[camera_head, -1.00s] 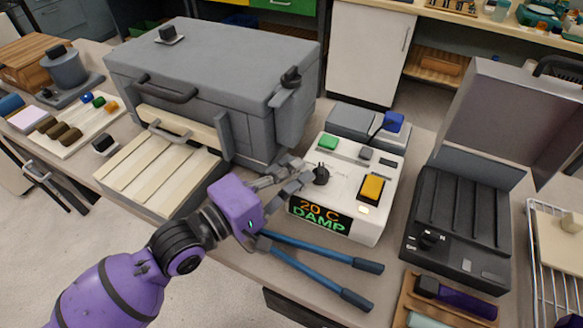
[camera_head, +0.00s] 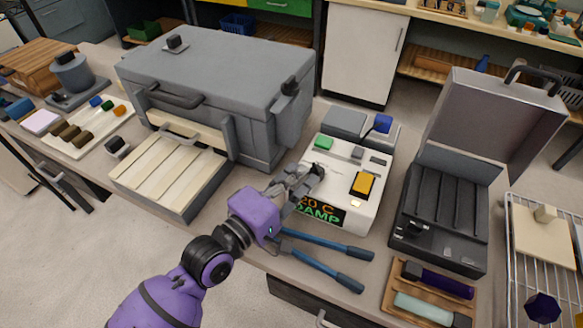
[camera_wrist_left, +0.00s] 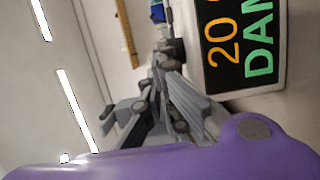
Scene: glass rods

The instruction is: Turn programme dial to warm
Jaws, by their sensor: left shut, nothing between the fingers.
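A white control box (camera_head: 375,205) stands on the bench with a display (camera_head: 322,214) on its front. The display shows 20 C in orange and DAMP in green; my gripper partly hides it in the head view, and it shows large in the wrist view (camera_wrist_left: 238,42). The black programme dial (camera_head: 317,171) is on the top of the box, partly covered by my fingers. My left gripper (camera_head: 308,180) is shut and empty, its fingertips at the dial. I cannot tell whether they touch it, nor where the dial points.
A green button (camera_head: 323,143) and a yellow switch (camera_head: 363,186) are on the same box. A large grey oven-like case (camera_head: 215,85) stands to the left. A black open-lidded unit (camera_head: 440,215) stands to the right. Blue-handled tongs (camera_head: 325,255) lie in front.

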